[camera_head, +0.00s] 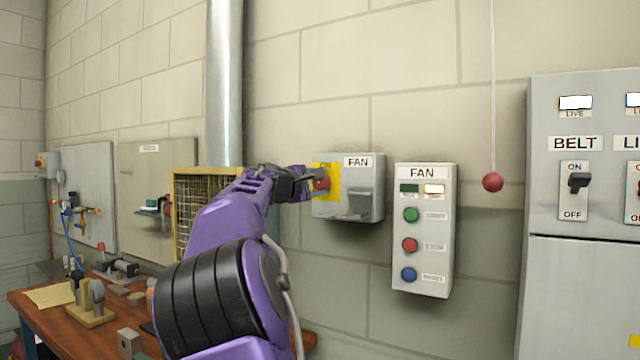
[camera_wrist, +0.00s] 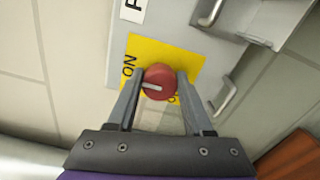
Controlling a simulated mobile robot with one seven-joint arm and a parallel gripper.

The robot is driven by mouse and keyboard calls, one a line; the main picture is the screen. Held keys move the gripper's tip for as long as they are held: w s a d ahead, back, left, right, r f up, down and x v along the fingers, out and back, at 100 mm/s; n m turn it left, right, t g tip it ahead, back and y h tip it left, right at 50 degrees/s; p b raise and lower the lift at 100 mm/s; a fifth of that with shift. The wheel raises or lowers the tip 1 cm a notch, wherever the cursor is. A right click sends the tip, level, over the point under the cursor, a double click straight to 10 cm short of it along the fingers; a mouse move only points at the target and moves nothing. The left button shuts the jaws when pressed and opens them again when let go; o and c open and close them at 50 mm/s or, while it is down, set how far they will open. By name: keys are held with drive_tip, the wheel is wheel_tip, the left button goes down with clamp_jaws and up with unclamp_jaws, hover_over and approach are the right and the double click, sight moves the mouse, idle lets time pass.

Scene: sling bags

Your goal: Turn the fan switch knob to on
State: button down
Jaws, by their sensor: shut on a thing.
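The fan switch box (camera_head: 372,172) is a grey box on the wall with a FAN label. A yellow plate (camera_head: 332,190) is on its face, and it also shows in the wrist view (camera_wrist: 180,56). The red round knob (camera_wrist: 162,74) sits on this plate, with a short white mark lying mostly sideways in the wrist view. ON is readable to the knob's left there; the lettering below is partly hidden. My gripper (camera_wrist: 159,84) is shut on the knob, one finger on each side. In the head view my gripper (camera_head: 312,184) partly covers the knob (camera_head: 322,183).
A second FAN box (camera_head: 446,230) with green, red and blue buttons hangs just right. A red ball (camera_head: 493,182) hangs on a cord farther right, before a grey BELT cabinet (camera_head: 550,200). A cluttered workbench (camera_head: 40,318) and a mesh panel (camera_head: 190,205) are left.

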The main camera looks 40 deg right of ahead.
drive_tip(key=shift+c, duration=1.5)
unclamp_jaws()
drive_tip(key=v, duration=1.7)
drive_tip(key=shift+a, duration=0.2)
drive_tip(key=shift+s, duration=0.15)
